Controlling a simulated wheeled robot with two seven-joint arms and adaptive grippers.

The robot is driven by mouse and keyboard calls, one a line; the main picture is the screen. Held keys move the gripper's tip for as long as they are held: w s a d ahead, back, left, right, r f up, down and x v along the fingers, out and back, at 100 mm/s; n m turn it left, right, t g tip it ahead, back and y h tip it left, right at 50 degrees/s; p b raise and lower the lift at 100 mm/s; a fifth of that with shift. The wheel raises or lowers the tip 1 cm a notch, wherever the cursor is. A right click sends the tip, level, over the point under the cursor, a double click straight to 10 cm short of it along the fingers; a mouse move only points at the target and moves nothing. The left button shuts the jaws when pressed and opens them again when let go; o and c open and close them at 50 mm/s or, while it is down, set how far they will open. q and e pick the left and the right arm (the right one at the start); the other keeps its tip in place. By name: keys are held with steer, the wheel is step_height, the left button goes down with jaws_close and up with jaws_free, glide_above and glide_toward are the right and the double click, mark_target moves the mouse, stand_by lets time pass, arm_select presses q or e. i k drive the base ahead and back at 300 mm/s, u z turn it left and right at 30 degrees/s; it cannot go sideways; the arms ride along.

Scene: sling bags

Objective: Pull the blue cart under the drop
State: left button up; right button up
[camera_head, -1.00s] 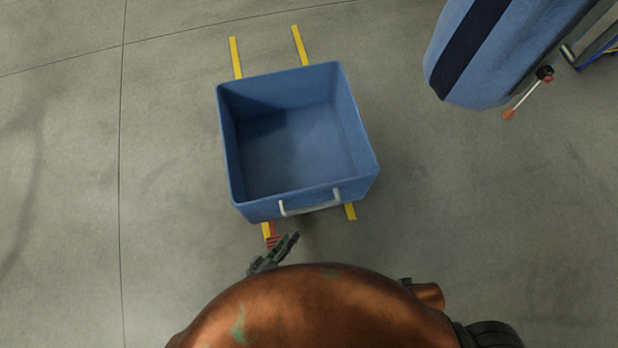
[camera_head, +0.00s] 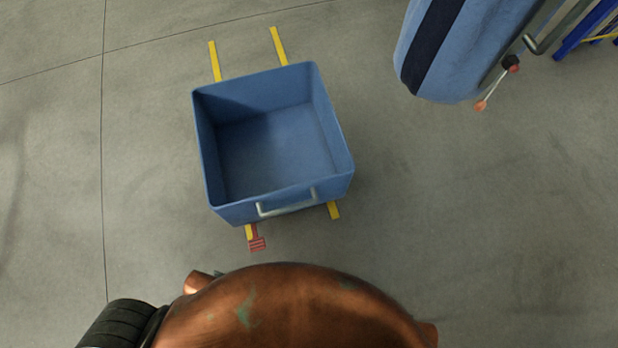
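The blue cart (camera_head: 206,150) is an open, empty box left of the middle of the head view. Its pale handle (camera_head: 287,208) is on the near side, facing my body. It stands across two yellow floor strips that show beyond its far and near sides. A blue bag with a dark band (camera_head: 431,60) is at the upper right, to the right of the cart and apart from it. It may be part of the drop, but I cannot tell. Neither of my grippers is in view, and nothing is seen touching the cart handle.
Yellow strips (camera_head: 278,46) lie on the floor, and a small red marking (camera_head: 257,244) is at the near left strip. A rod with an orange tip (camera_head: 482,105) and metal rails stand at the upper right. Grey floor (camera_head: 450,220) to the right is clear.

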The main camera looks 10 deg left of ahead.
mark_target(274, 153)
steer(key=z, duration=0.1)
steer(key=k, duration=0.75)
steer(key=u, duration=1.5)
